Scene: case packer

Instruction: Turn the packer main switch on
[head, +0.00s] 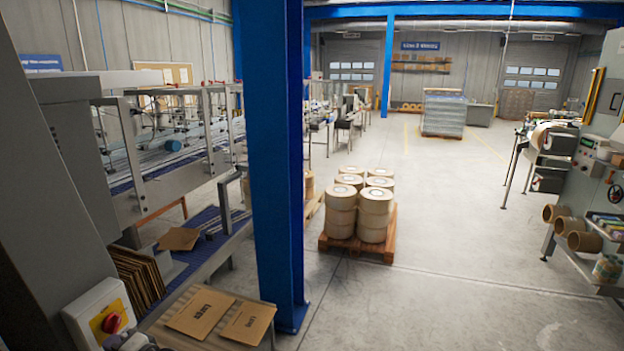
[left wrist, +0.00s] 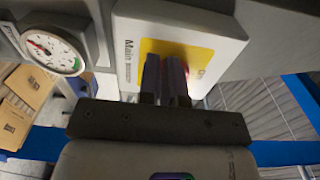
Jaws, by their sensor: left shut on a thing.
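The main switch is a white box (head: 92,310) with a yellow plate and a red knob (head: 112,322), low at the left in the head view. In the left wrist view the box (left wrist: 215,42) fills the top middle, with "Main" lettering and the yellow plate (left wrist: 155,47). My left gripper (left wrist: 166,62) has its fingers against the switch face, shut on the red knob. The fingers hide most of the knob there, so its angle cannot be told. Part of the left gripper also shows at the bottom left of the head view. My right gripper is not in view.
A round gauge (left wrist: 50,52) sits left of the switch box in the left wrist view. Flat cardboard pieces (head: 200,314) lie on a shelf beside the switch. A blue column (head: 275,170) stands to the right. The floor beyond, past the pallet of rolls (head: 352,249), is open.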

